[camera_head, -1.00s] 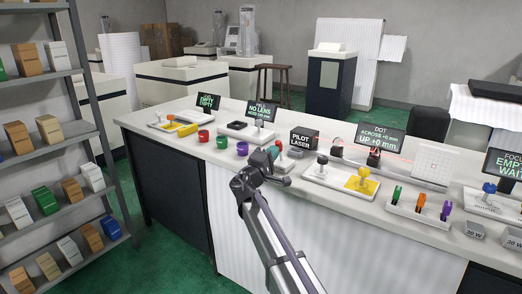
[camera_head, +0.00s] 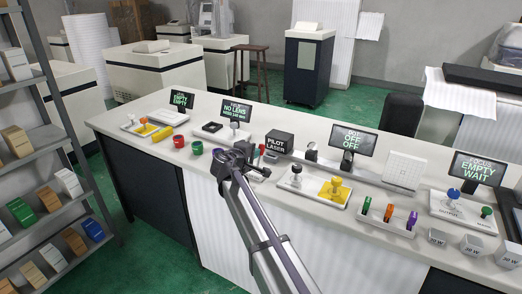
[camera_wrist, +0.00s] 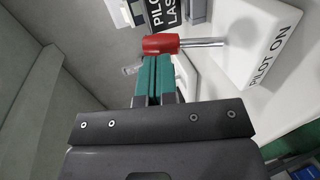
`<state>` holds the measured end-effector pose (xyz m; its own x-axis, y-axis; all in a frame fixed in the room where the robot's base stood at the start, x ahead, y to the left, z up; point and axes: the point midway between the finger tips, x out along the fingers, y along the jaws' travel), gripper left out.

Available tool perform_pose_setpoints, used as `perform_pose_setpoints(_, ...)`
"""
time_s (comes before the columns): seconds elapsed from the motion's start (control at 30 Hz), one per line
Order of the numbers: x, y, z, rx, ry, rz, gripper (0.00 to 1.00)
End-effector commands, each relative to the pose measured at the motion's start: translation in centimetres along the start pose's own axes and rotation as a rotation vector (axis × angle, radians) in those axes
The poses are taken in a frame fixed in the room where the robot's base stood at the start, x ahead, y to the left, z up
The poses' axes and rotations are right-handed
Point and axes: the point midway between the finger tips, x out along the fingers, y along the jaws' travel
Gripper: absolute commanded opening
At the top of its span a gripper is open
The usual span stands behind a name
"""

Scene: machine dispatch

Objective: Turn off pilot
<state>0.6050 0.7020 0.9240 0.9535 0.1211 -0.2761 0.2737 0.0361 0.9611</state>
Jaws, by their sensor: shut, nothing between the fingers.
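The black pilot laser box (camera_head: 279,143) stands on the counter. In front of it is a red-tipped lever (camera_head: 262,149). In the wrist view the lever's red knob (camera_wrist: 164,43) sits on a metal rod, beside a white base (camera_wrist: 252,45) marked PILOT ON. My gripper (camera_wrist: 154,62) has its teal fingers shut together with nothing between them. The fingertips are right by the red knob; I cannot tell whether they touch. In the head view my wrist hides part of the lever's base. The dot display (camera_head: 353,141) reads OFF, OFF, and no red beam shows.
Red (camera_head: 179,141) and green (camera_head: 197,148) cups stand to the left.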

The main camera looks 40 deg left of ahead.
Motion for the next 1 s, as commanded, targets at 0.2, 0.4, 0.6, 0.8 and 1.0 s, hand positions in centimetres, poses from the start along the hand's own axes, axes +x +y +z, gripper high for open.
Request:
perform_pose_setpoints(0.2,-3.5,1.5,1.1,0.003,-0.012,-0.002,0.00)
perform_pose_setpoints(0.4,-8.5,2.3,1.0,0.003,-0.010,-0.002,0.00)
perform_pose_setpoints(0.6,-11.8,2.6,0.9,0.004,-0.012,-0.001,0.00)
perform_pose_setpoints(0.8,-12.7,2.5,0.8,0.004,-0.013,-0.001,0.00)
perform_pose_setpoints(1.0,-12.6,2.4,0.8,0.004,-0.013,-0.001,0.00)
